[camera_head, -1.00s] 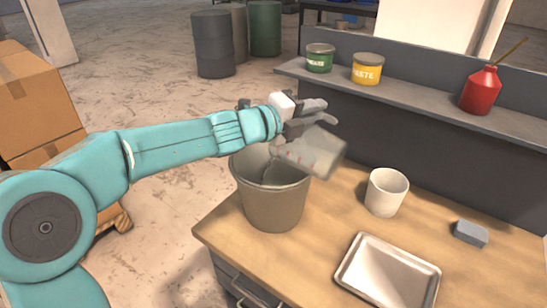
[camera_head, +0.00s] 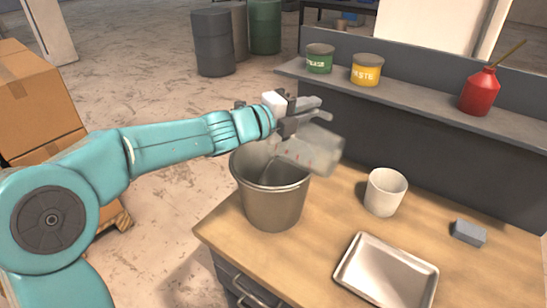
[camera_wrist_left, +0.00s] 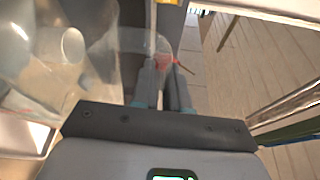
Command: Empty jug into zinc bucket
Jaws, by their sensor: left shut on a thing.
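A clear jug (camera_head: 320,152) with red marks is tipped on its side above the zinc bucket (camera_head: 272,207). Its left end is over the bucket's opening and its base points right. My left gripper (camera_head: 308,113) is shut on the jug at its upper side; the handle is mostly hidden by the fingers. A thin pale streak shows below the jug's left end, but I cannot tell if it is liquid. In the left wrist view the see-through jug (camera_wrist_left: 100,50) fills the left, beside my fingers. The bucket stands upright at the bench's left end. My right gripper is out of view.
A white cup (camera_head: 386,193), a metal tray (camera_head: 352,286) and a grey block (camera_head: 469,233) are on the wooden bench. The shelf behind holds a green tin (camera_head: 319,60), a yellow tin (camera_head: 367,72) and a red oil can (camera_head: 480,92). Cardboard boxes (camera_head: 40,105) stand left.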

